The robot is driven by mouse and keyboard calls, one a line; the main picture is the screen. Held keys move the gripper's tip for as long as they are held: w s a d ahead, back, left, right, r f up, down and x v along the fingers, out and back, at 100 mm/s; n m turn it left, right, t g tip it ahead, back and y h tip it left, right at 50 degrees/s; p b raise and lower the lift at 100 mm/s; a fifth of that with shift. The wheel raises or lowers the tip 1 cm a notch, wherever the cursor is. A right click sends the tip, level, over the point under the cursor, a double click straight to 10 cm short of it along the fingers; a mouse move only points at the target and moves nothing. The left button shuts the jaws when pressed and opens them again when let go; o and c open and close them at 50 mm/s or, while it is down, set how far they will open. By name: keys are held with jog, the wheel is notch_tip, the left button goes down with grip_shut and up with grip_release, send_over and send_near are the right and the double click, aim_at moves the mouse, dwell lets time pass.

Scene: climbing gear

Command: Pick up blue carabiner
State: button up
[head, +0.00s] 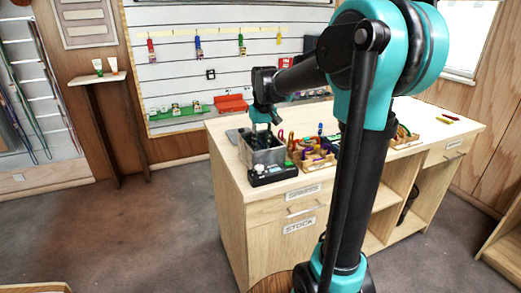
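My gripper (264,122) hangs at the end of my arm over the grey bin (262,157) at the left end of the wooden counter. It is small and dark here, and I cannot tell whether its fingers are apart or hold anything. A small blue item (320,128) stands among the coloured gear to the right of the bin; it is too small to tell whether it is a carabiner. Another blue piece of gear (198,46) hangs on the slatted back wall. The bin's contents are mostly dark and partly hidden by my gripper.
A wooden organizer (318,164) with coloured gear sits right of the bin, and a black tray (273,176) in front. My arm hides part of the counter (437,148). Its right end is mostly clear, with small red and yellow items (447,119). Open floor (140,235) lies left.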

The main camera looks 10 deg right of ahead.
aim_at(261, 143)
grip_shut()
jog(key=shift+r, duration=0.1)
notch_tip(261, 143, up, 20)
dwell(0.7)
dwell(0.6)
